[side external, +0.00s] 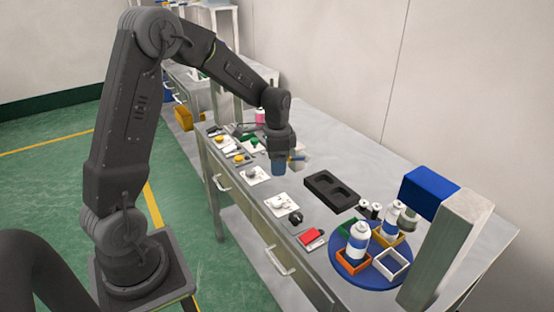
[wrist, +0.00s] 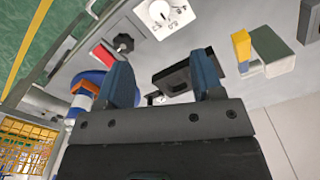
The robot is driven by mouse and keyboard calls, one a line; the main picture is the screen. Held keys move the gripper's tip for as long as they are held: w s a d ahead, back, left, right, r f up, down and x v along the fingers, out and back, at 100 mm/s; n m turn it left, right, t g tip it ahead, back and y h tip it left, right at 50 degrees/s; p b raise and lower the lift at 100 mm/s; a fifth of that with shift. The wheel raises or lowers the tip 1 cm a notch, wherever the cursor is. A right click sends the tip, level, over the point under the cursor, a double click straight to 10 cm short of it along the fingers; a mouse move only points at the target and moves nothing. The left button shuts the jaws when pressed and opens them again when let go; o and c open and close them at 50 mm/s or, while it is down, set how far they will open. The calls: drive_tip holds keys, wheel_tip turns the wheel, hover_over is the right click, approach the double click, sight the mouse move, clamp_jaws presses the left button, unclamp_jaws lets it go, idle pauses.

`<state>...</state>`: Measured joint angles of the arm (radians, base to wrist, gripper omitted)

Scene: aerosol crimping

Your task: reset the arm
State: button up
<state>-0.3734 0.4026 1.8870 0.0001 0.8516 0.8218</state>
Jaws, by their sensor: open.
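My gripper (side external: 278,163) points down over the metal bench, left of the black foam tray (side external: 332,190). In the wrist view its two blue fingers stand apart with nothing between them (wrist: 162,75). The blue turntable (side external: 375,280) is at the near right and carries two white-and-blue cans. One can (side external: 358,240) sits in an orange square holder (side external: 353,265); the other can (side external: 391,217) stands behind it. An empty white square holder (side external: 396,264) is at the turntable's right. My gripper is well clear of the cans and the turntable.
A grey post (side external: 450,245) with a blue block (side external: 429,192) rises beside the turntable. A white dial plate (side external: 281,204), a black knob (side external: 296,217) and a red pad (side external: 311,237) lie along the front edge. More small parts lie farther left. The back wall is behind the bench.

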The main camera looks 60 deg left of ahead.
drive_tip(key=shift+r, duration=0.3)
drive_tip(key=s+d+r+n+t, duration=0.2)
drive_tip(key=s+d+r, duration=0.5)
drive_tip(key=s, duration=0.3)
drive_tip(key=s+d+r+n+t, duration=0.3)
drive_tip(key=s+d+r, duration=0.4)
drive_tip(key=s+d, duration=0.1)
drive_tip(key=shift+s+d+r+t, duration=0.2)
drive_tip(key=shift+s+t, duration=0.1)
drive_tip(key=shift+s, duration=0.55)
